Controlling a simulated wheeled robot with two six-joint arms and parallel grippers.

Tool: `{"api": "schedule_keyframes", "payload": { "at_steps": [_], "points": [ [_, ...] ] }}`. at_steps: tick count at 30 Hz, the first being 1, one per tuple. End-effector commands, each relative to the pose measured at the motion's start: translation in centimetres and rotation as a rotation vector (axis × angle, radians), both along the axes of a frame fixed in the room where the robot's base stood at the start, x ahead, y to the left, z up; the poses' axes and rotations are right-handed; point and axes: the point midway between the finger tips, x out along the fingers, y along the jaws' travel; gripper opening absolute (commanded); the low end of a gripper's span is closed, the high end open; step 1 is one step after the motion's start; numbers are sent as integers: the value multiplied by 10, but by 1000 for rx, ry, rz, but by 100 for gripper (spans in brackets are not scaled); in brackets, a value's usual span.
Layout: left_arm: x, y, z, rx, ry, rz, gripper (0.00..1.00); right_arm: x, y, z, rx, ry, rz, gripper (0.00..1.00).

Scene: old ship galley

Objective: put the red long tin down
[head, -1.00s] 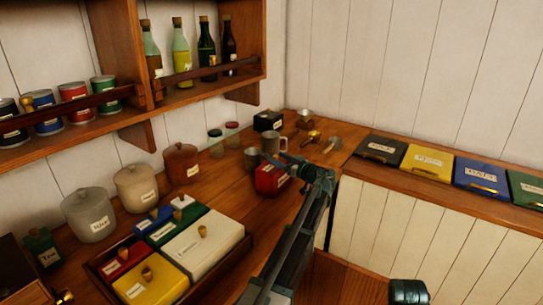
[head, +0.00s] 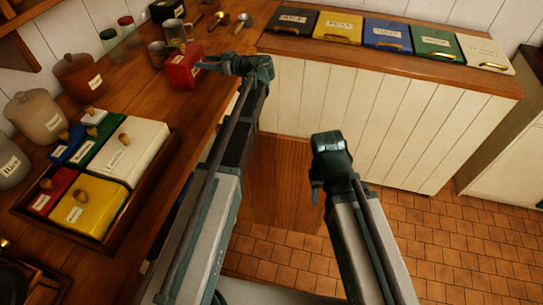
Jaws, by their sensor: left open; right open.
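The red long tin (head: 182,72) with a pale label stands on the wooden counter at the upper left of the head view. My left gripper (head: 204,66) is open at the right side of the tin, its fingers pointing left at it. I cannot tell whether the fingertips still touch the tin. My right gripper (head: 316,194) is open and empty over the floor, away from the counter.
Metal mugs (head: 175,32) stand just behind the tin, with glass jars (head: 109,40) to their left. A wooden tray (head: 125,212) of coloured boxes stands nearer on the counter. Several labelled bins (head: 387,36) line the back counter. Bare counter lies between tin and tray.

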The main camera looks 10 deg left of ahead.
Motion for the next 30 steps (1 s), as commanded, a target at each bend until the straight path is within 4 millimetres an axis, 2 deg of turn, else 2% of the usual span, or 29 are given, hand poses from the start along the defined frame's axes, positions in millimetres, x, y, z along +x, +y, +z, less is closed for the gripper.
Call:
{"api": "schedule_keyframes", "payload": {
  "at_steps": [1, 5, 6, 9, 12, 15, 18, 21, 23, 30],
  "points": [
    [-29, -22, -19, -61, 94, -24, 59, 0, 0, 0, 0, 0, 0, 50],
    [-99, -91, -80, -261, 441, -160, 59, 0, 0, 0, 0, 0, 0, 50],
    [-121, -114, -97, -320, 551, -221, 59, 0, 0, 0, 0, 0, 0, 50],
    [-172, -166, -131, -443, 797, -396, 59, 0, 0, 0, 0, 0, 0, 50],
    [-223, -214, -155, -539, 1006, -591, 59, 0, 0, 0, 0, 0, 0, 50],
    [-271, -256, -170, -612, 1179, -798, 59, 0, 0, 0, 0, 0, 0, 50],
    [-307, -286, -177, -657, 1297, -969, 59, 0, 0, 0, 0, 0, 0, 50],
    [-327, -304, -179, -681, 1361, -1081, 59, 0, 0, 0, 0, 0, 0, 50],
    [-333, -309, -180, -688, 1380, -1117, 59, 0, 0, 0, 0, 0, 0, 50],
    [-335, -313, -180, -691, 1391, -1137, 59, 0, 0, 0, 0, 0, 0, 50]
  ]
}}
